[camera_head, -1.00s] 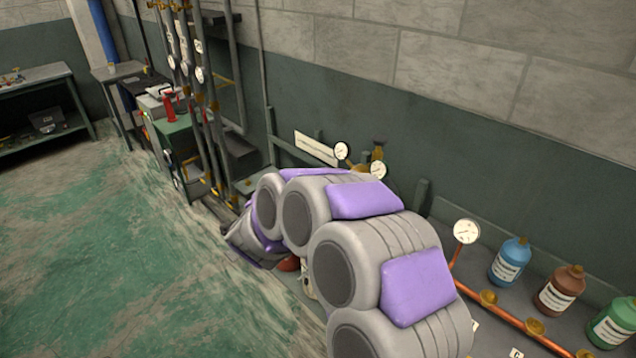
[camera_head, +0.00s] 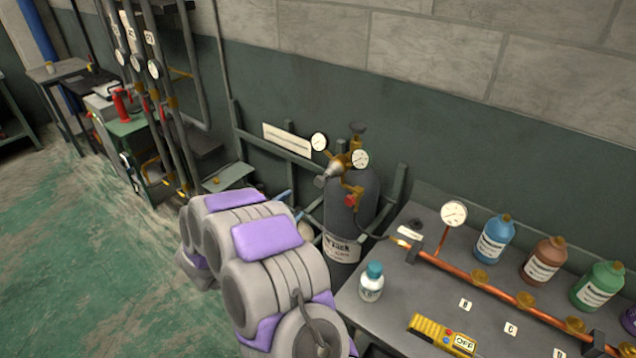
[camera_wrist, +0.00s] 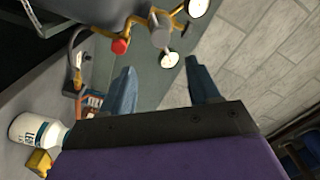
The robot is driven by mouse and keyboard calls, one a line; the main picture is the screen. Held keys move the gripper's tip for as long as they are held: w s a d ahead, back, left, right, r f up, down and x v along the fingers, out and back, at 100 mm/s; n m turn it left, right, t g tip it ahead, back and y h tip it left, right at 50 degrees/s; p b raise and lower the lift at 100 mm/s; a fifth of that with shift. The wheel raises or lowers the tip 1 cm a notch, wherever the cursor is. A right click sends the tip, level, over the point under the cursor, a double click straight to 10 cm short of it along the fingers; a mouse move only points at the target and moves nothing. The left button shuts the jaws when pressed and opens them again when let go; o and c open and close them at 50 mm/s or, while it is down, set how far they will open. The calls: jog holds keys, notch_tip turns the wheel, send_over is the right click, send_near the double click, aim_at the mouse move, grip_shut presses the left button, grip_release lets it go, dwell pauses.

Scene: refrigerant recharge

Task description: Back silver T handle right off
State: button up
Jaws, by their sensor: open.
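A dark gas cylinder (camera_head: 352,200) stands behind the bench's left end, with a brass regulator on top. The silver T handle (camera_head: 330,171) sticks out of the regulator's front left. A grey round part at the regulator, apparently this handle seen end-on (camera_wrist: 160,30), shows at the top of the wrist view. A red knob (camera_head: 350,201) sits below the regulator; it also shows in the wrist view (camera_wrist: 120,46). My gripper (camera_wrist: 161,82) is open, its two blue fingers apart with nothing between them. The handle lies beyond the fingertips, untouched.
Two gauges (camera_head: 319,142) (camera_head: 360,158) flank the regulator. The grey bench (camera_head: 395,305) holds a white bottle (camera_head: 371,282), a yellow meter (camera_head: 440,334), a copper pipe (camera_head: 480,284) and several coloured bottles. A rail frame (camera_head: 275,150) runs along the wall behind.

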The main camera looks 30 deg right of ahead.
aim_at(318, 183)
jog(key=b+x, duration=0.1)
jog(key=x, duration=1.2)
jog(key=shift+w+d, duration=0.25)
jog(key=shift+d, duration=0.2)
jog(key=c, duration=1)
